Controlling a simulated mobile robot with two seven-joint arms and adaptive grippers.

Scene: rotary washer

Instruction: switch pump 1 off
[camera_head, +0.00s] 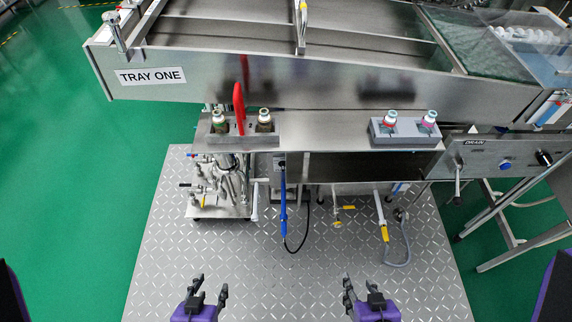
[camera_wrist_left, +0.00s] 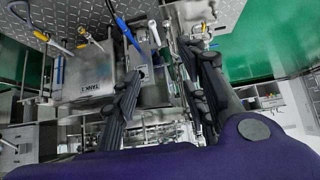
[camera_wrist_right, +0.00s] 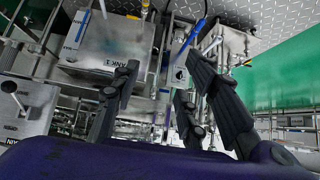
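No label reading pump 1 is legible in any view. A small grey box with a round dark switch or knob (camera_wrist_right: 180,74) shows in the right wrist view beside the TANK 1 box; it also shows in the left wrist view (camera_wrist_left: 143,73). I cannot tell whether it is the pump 1 switch. A panel marked DRAIN (camera_head: 510,158) at the right of the head view carries a lever, a blue button and a black knob. My left gripper (camera_head: 210,289) and right gripper (camera_head: 362,289) are open and empty, low in front of the machine, apart from all controls.
The metal TRAY ONE machine (camera_head: 230,88) spans the back. A red lever (camera_head: 239,100) stands at a shelf with bottles in two holders. Pipes and valves (camera_head: 222,185) are at the left; a blue wand (camera_head: 283,210) hangs in the middle.

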